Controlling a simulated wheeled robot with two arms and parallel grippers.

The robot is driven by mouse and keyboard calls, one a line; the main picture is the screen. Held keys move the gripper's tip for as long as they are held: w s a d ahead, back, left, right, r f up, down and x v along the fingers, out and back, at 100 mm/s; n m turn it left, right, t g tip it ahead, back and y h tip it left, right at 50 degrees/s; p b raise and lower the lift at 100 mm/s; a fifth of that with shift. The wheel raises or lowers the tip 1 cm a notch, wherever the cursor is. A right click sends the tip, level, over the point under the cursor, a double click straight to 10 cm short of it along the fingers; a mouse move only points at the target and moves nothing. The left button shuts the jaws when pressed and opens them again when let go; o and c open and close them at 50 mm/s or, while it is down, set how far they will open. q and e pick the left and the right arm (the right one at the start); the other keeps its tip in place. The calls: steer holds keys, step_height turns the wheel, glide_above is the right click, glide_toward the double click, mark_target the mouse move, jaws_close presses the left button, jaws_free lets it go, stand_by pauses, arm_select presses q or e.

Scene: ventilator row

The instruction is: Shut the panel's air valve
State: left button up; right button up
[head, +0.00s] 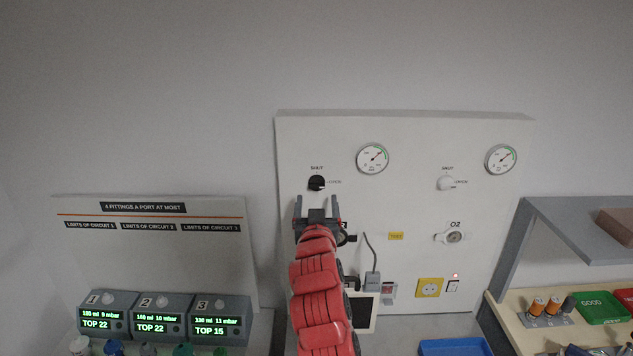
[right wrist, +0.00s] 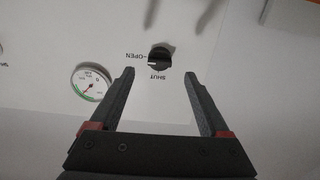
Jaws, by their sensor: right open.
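The panel's air valve is the black knob (head: 317,183) at the upper left of the white wall panel, with SHUT printed above it and OPEN to its right. In the right wrist view, which is upside down, the knob (right wrist: 160,55) shows a pale mark that seems to face the OPEN label. My right gripper (head: 317,203) is open and empty just below the knob in the head view. In the right wrist view its fingertips (right wrist: 160,74) are spread, with the knob just beyond the gap between them. My left gripper is not in view.
A white knob (head: 446,183) and an O2 outlet (head: 454,237) are on the panel's right. A gauge (head: 372,158) is right of the black knob. My right arm hides part of the lower-left panel. A grey cable (head: 371,255) hangs beside it. Ventilator displays (head: 163,324) stand left.

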mark_target(317, 189)
steer(key=shift+w+p, duration=1.05)
steer(key=shift+w, duration=1.9)
steer(key=shift+c, duration=0.3)
jaws_close()
